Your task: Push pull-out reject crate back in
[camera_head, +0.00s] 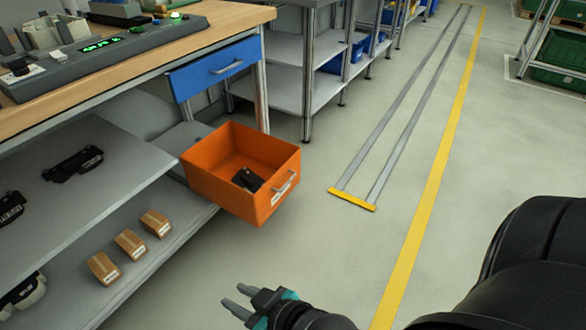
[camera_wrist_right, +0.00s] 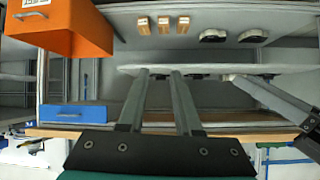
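The orange reject crate (camera_head: 222,188) is pulled out from under the workbench, below the blue drawer. A silver handle (camera_head: 284,183) and a white label are on its front, and a black part (camera_head: 247,180) lies inside. My right gripper (camera_head: 236,296) is open and empty, below and apart from the crate in the head view. In the upside-down right wrist view, the crate (camera_wrist_right: 80,30) is at the upper left, and the open fingers of the right gripper (camera_wrist_right: 160,74) point towards the shelves.
The blue drawer (camera_head: 214,68) looks shut under the wooden benchtop (camera_head: 224,16). The lower shelves hold black parts and small brown boxes (camera_head: 130,243). A grey rack (camera_head: 292,82) stands behind the crate.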

